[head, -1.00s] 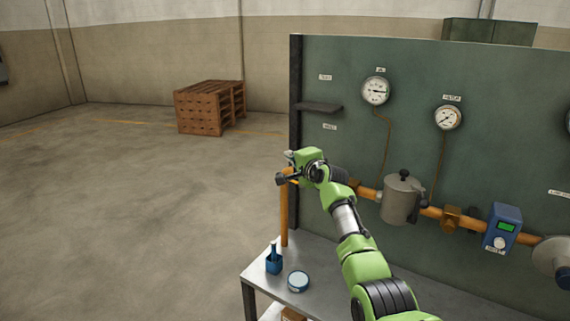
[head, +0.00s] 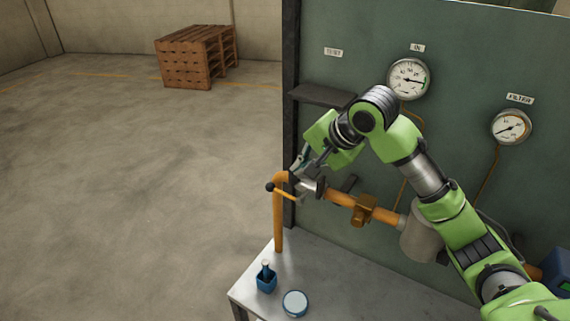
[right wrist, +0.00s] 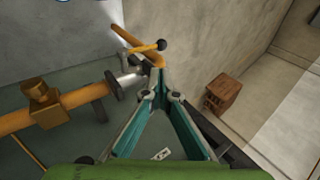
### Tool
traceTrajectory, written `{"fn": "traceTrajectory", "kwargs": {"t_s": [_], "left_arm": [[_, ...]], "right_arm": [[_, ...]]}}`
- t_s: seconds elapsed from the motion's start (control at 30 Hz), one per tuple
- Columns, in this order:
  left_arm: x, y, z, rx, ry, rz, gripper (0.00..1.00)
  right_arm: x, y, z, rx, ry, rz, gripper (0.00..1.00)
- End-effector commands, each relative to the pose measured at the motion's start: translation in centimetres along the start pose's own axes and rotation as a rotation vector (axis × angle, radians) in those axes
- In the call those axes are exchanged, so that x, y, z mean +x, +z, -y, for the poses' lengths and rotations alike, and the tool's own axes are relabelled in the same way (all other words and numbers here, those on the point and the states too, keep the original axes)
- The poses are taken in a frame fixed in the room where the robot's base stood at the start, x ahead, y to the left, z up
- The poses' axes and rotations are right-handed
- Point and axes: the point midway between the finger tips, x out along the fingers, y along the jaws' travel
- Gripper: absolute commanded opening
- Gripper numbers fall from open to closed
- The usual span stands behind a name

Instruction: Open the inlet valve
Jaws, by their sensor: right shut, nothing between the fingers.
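The inlet valve (head: 313,187) sits at the left end of the orange pipe, beside the pipe's downward bend. Its yellow lever (head: 285,193) ends in a black knob and points left. In the right wrist view the valve body (right wrist: 125,80) and the lever with its black knob (right wrist: 162,45) lie beyond the fingers. My right gripper (head: 298,170) is just above the valve and lever, shut and empty; its fingers (right wrist: 163,92) show apart from the knob in the wrist view. Whether it touches the valve body cannot be told. My left gripper is out of view.
A green panel (head: 460,60) stands behind the pipe, with gauges and a small dark shelf (head: 322,95) close to my right arm. Pallets (head: 195,58) stand far off on open floor.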

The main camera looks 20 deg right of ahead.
Motion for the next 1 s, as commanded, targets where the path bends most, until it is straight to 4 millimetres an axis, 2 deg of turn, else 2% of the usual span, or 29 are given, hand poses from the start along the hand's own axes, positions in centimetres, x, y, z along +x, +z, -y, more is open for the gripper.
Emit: {"fn": "traceTrajectory", "kwargs": {"t_s": [0.17,0.33,0.47,0.6,0.73,1.0], "left_arm": [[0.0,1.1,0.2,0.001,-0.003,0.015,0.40],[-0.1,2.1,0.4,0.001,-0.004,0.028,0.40],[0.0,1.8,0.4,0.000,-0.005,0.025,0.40],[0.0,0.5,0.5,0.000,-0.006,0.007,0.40],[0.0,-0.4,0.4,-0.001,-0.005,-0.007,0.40],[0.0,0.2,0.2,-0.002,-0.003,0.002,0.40]], "right_arm": [[2.7,0.1,0.0,0.002,0.000,0.003,0.00],[6.5,0.0,0.1,0.003,-0.001,0.003,0.00],[9.2,0.0,0.1,0.002,-0.003,0.001,0.00],[11.4,-0.1,0.2,0.002,-0.004,0.000,0.00],[12.8,-0.1,0.2,0.001,-0.004,0.000,0.00],[13.6,-0.1,0.2,0.000,-0.005,-0.002,0.00]]}}
